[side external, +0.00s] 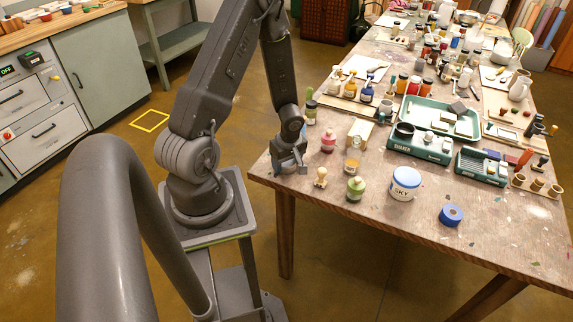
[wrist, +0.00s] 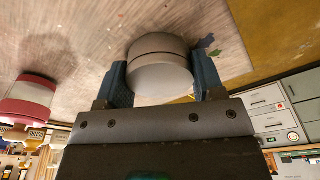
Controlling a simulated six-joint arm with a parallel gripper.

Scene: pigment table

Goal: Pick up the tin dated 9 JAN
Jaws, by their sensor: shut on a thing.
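A round, plain grey tin (wrist: 160,82) with a dark seam near its top sits between the two blue fingers of my gripper (wrist: 163,77) in the wrist view. The fingers touch it on both sides. No date shows on the face I see, so I cannot read whether it is 9 JAN. In the side view my gripper (side external: 289,163) is low over the near left corner of the table (side external: 325,200). There the tin is hidden or too small to make out, and I cannot tell whether it touches the tabletop.
A pink jar (side external: 328,141), an amber bottle (side external: 353,160), a small wooden stamp (side external: 320,178) and a green bottle (side external: 355,188) stand right of my gripper. A white SKY jar (side external: 404,184) and blue tape roll (side external: 451,215) are farther right. The table's left edge is close.

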